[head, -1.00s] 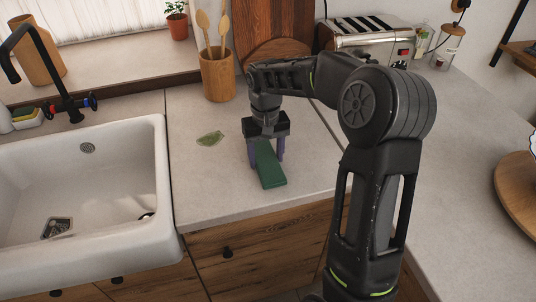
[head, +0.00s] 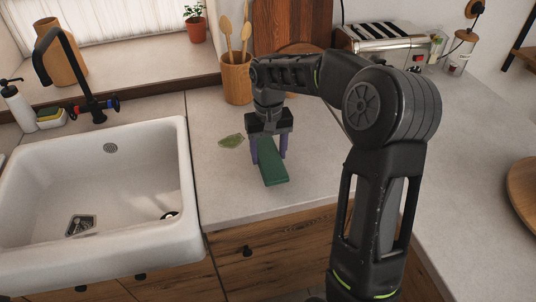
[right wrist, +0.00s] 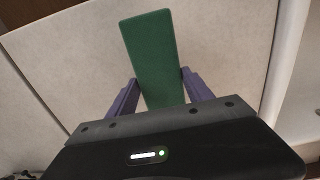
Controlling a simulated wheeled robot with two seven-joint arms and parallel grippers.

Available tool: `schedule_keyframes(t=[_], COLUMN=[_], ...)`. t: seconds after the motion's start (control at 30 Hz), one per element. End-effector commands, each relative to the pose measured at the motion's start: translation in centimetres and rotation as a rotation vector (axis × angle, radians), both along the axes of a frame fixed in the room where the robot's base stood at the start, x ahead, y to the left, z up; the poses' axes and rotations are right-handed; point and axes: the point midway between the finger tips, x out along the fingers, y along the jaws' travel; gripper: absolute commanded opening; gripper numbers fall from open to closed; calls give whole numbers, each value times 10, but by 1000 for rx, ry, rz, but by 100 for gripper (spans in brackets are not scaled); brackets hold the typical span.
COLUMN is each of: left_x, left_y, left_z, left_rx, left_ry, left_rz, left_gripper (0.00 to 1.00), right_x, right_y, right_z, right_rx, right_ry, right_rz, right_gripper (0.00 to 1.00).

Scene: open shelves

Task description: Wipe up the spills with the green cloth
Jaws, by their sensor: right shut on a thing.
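The green cloth (head: 273,171) is a folded, flat block over the worktop right of the sink. My right gripper (head: 269,156) points down with its purple fingers on either side of the cloth and is shut on it. The cloth also shows between the fingers in the right wrist view (right wrist: 152,58), where the right gripper (right wrist: 158,90) grips its near part. I cannot tell whether the cloth touches the worktop. A small greenish spill (head: 231,141) lies on the worktop just left of the gripper. My left gripper is not in view.
A white sink (head: 100,200) with a black tap (head: 75,75) is at the left. A wooden utensil pot (head: 237,80) stands behind the spill. A toaster (head: 385,45) is at the back right. The worktop's front edge is close to the cloth.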

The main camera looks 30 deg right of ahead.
Motion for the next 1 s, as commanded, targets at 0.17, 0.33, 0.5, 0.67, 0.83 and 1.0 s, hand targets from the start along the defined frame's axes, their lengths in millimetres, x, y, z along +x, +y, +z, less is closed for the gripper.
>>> schedule_keyframes(t=[0.17,0.33,0.5,0.67,0.83,1.0], left_x=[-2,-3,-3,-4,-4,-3], left_y=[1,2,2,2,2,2], left_z=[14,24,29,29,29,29], left_rx=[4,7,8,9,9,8], left_ry=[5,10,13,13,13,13], left_rz=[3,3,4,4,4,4], left_gripper=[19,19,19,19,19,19], right_x=[0,0,0,0,0,0], right_y=[0,0,0,0,0,0], right_z=[20,35,43,43,43,43], right_rx=[0,0,0,0,0,0], right_ry=[0,0,-1,-1,-1,-1], right_rz=[2,2,3,3,3,3], right_gripper=[21,21,21,21,21,21])
